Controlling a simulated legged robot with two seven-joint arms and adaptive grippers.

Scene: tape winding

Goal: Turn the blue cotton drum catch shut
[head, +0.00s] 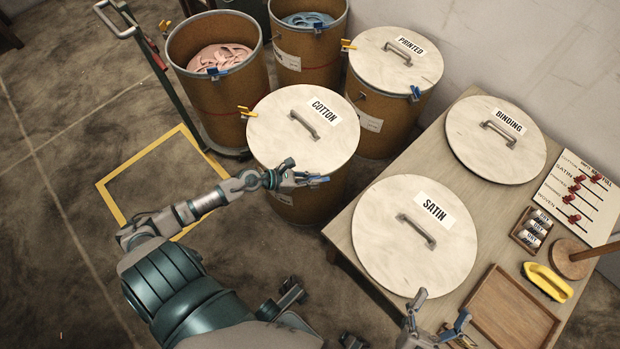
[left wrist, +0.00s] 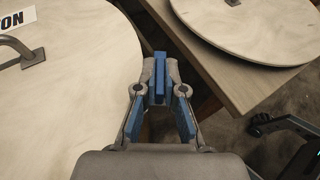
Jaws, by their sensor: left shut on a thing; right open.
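The cotton drum (head: 285,207) stands on the floor with its pale round lid (head: 275,130) on, labelled COTTON. The lid also shows in the left wrist view (left wrist: 70,110). My left gripper (head: 312,179) is at the lid's near right edge, shut on the blue catch (left wrist: 160,72). In the left wrist view the catch stands between the fingertips, beside the lid rim. Its lower part is hidden by the gripper. The drum's yellow catch (head: 247,112) sticks out at the left rim. My right gripper (head: 432,322) is open and empty, low over the table's near side.
The table (head: 374,195) stands close on the right with the satin lid (head: 385,235), binding lid (head: 470,135), a wooden tray (head: 510,310) and a yellow-handled tool (head: 548,282). The printed drum (head: 385,125) and two open drums stand behind. A yellow floor square (head: 118,180) is empty.

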